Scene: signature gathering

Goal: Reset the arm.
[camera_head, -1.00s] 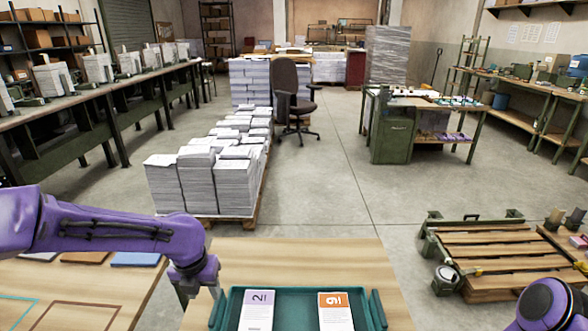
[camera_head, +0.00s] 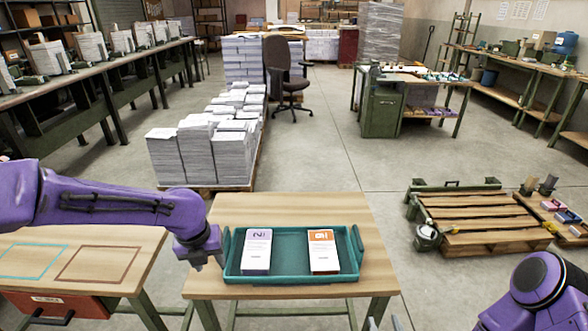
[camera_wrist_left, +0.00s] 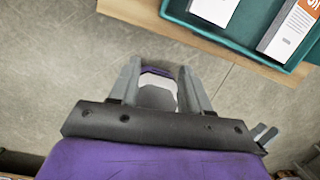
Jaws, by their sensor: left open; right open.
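My left arm comes in from the left in the head view. Its gripper (camera_head: 208,264) is at the left edge of the small wooden table, beside the tray's left end. In the left wrist view my left gripper (camera_wrist_left: 156,72) has its two fingers apart, with nothing between them but the floor and a purple and white part behind. My right arm shows at the lower right of the head view; its gripper fingers (camera_head: 384,324) only just show at the bottom edge. A teal tray (camera_head: 292,278) on the table holds a purple-labelled booklet stack (camera_head: 257,251) and an orange-labelled one (camera_head: 323,251).
A second wooden table (camera_head: 120,240) with outlined rectangles stands at the left, a red drawer (camera_head: 60,306) below it. Paper stacks (camera_head: 205,150) on a pallet stand behind. A wooden pallet-like platform (camera_head: 480,222) lies at the right. Open floor (camera_head: 340,160) lies between.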

